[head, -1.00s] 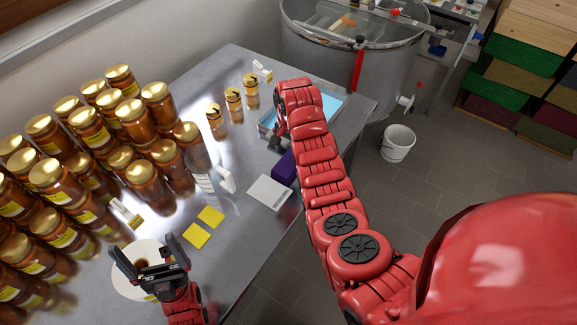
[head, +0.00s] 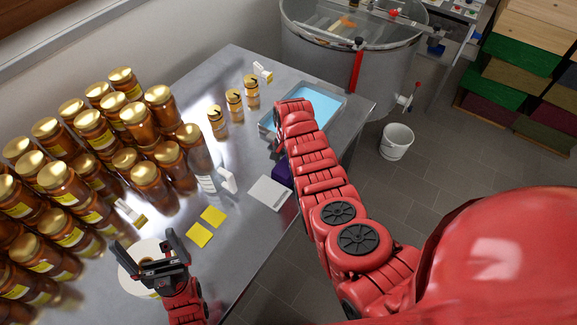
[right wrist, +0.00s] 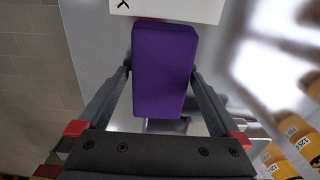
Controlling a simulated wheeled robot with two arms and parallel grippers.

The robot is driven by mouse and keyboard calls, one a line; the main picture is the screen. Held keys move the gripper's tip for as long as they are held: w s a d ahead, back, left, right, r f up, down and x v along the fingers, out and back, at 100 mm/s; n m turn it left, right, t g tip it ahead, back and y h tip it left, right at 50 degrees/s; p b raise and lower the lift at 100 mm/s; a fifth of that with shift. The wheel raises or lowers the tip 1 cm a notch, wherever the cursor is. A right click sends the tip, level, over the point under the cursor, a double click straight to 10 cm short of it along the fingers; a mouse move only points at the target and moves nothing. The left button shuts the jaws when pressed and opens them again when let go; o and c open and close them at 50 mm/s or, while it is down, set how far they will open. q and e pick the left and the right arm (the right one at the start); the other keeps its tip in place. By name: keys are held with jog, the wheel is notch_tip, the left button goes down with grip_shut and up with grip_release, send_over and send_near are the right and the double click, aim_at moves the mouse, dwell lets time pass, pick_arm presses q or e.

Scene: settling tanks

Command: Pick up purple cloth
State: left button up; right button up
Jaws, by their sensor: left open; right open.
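The purple cloth (head: 283,172) is a folded block on the metal table, beside the white paper sheet. In the head view my right arm hides part of it. In the right wrist view the purple cloth (right wrist: 165,65) lies between the two spread fingers of my right gripper (right wrist: 162,84), which is open. A gap to the fingers is hard to judge. In the head view the right gripper is mostly hidden behind its own arm. My left gripper (head: 147,247) is open and empty over the white round item (head: 135,277) at the table's near end.
Several honey jars (head: 95,130) crowd the left of the table. A white bucket (head: 397,142) stands on the floor.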

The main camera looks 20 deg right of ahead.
jog(key=c, duration=1.3)
jog(key=shift+r, duration=0.15)
